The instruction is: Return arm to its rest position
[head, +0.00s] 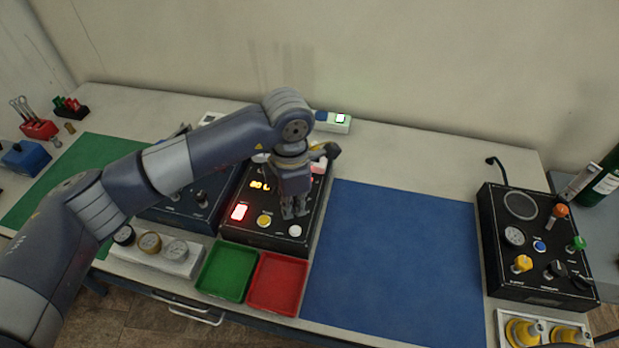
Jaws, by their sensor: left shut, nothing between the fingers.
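My left arm comes in from the left and reaches over the table. Its gripper (295,213) points down over the black control panel (262,238). The fingers are together with nothing between them, close above the panel's right part. I cannot tell whether they touch it. The arm and gripper hide part of the panel's back. My right gripper is not in view.
A blue mat (395,265) lies clear right of the panel. A green tray (227,272) and a red tray (278,284) sit in front. A black box with knobs (530,245) stands far right. A white gauge block (155,254) is front left. A wall closes the back.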

